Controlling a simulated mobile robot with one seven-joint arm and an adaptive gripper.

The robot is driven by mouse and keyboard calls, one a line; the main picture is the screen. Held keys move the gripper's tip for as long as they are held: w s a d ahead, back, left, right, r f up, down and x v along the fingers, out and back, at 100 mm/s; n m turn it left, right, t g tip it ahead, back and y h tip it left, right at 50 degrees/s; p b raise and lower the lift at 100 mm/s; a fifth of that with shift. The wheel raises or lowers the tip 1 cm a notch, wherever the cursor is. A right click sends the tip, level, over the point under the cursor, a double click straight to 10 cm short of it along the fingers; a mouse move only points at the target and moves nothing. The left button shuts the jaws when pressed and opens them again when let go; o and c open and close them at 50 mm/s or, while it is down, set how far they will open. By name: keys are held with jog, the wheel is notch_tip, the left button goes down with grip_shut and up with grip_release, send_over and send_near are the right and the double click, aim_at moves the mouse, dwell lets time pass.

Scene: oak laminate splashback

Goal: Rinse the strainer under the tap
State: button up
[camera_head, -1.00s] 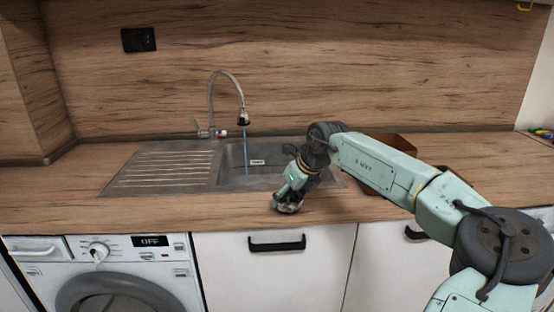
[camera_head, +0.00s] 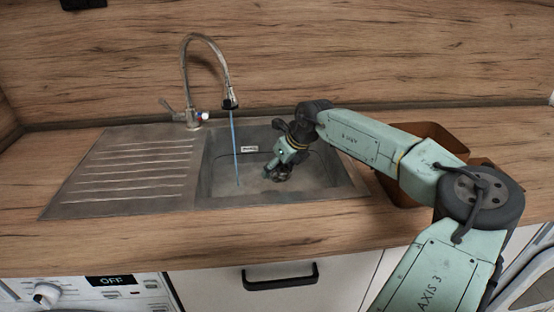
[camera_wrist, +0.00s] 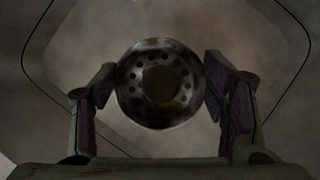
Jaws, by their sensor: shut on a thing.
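My gripper (camera_head: 279,172) is inside or just above the right part of the sink bowl (camera_head: 325,182). In the wrist view my gripper (camera_wrist: 160,95) is shut on the strainer (camera_wrist: 160,113), a round dark metal disc with a ring of holes and a solid centre, held between the two fingers. The tap (camera_head: 230,92) is a curved spout behind the bowl. A thin blue stream of water (camera_head: 234,145) falls from it into the left part of the bowl, left of my gripper and apart from it. In the head view the strainer is small and hard to make out.
A ribbed drainboard (camera_head: 130,170) lies left of the bowl. A brown container (camera_head: 440,135) stands on the counter to the right, partly behind my arm. The wooden splashback (camera_head: 300,55) rises behind the tap. The front counter strip (camera_head: 180,235) is clear.

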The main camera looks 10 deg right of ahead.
jog(key=shift+a, duration=0.2)
jog(key=shift+w+a+f, duration=0.3)
jog(key=shift+w+a, duration=0.15)
jog(key=shift+a, duration=0.1)
jog(key=w+a+f, duration=0.2)
jog(key=w+a, duration=0.5)
jog(key=a, duration=0.2)
jog(key=shift+w+a+f, duration=0.15)
jog(key=shift+w+a, duration=0.05)
jog(key=shift+w, duration=0.15)
jog(key=shift+d, duration=0.15)
jog(key=shift+w+d, duration=0.1)
jog(key=shift+d, duration=0.35)
jog(key=shift+a, duration=0.15)
jog(key=shift+a, duration=0.45)
